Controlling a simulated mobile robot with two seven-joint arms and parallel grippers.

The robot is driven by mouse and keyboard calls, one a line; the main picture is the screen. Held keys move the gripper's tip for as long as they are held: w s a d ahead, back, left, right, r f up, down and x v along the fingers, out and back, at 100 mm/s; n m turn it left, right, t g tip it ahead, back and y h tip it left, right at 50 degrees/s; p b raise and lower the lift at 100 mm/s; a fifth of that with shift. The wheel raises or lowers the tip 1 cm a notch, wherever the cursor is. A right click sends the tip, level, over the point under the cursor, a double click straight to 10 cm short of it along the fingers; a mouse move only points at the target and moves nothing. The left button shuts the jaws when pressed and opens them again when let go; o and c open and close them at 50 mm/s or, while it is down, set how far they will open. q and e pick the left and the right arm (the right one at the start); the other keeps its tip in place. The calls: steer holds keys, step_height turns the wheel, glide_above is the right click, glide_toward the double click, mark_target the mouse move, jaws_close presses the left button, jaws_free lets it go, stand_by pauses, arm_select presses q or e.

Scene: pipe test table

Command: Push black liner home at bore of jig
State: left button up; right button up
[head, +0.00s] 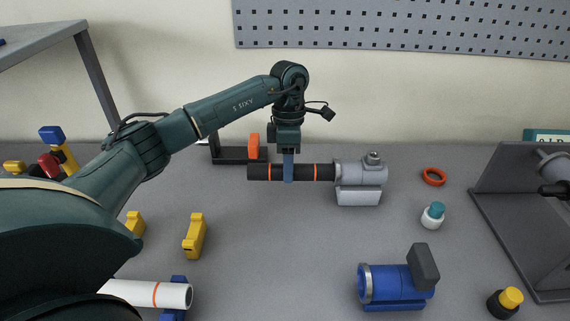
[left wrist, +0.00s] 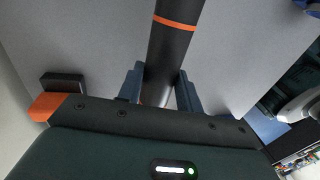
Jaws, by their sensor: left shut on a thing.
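The black liner (head: 324,172) is a dark tube with orange bands, lying level in the head view. Its right end meets the grey jig (head: 359,182), at the mouth of the bore; how deep it sits inside cannot be told. My left gripper (head: 289,178) comes down from above and is shut on the liner near its middle. In the left wrist view the liner (left wrist: 172,55) runs between the two blue fingers (left wrist: 160,90), with one orange band showing beyond them. The jig's bore is hidden. My right gripper is not in view.
A blue clamp fixture (head: 392,284) stands at the front right. An orange ring (head: 433,176) and a teal-capped bottle (head: 433,215) lie right of the jig. A white pipe (head: 150,293) and yellow blocks (head: 195,236) are at the left. The middle table is clear.

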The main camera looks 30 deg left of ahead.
mark_target(308, 165)
arm_select(q)
steer(key=shift+w+d, duration=0.35)
steer(key=shift+d, duration=0.2)
steer(key=shift+w+d, duration=0.3)
steer(key=shift+d, duration=0.25)
stand_by(1.1)
steer(key=shift+w+d, duration=0.3)
steer(key=shift+d, duration=0.15)
steer(key=shift+w+d+r, duration=0.1)
steer(key=shift+w+d, duration=0.1)
steer(key=shift+d, duration=0.15)
steer(key=o, duration=1.2)
steer(key=shift+a, duration=0.1)
step_height(308, 165, up, 13)
steer(key=w+a, duration=0.1)
steer(key=w, duration=0.1)
steer(key=shift+a, duration=0.15)
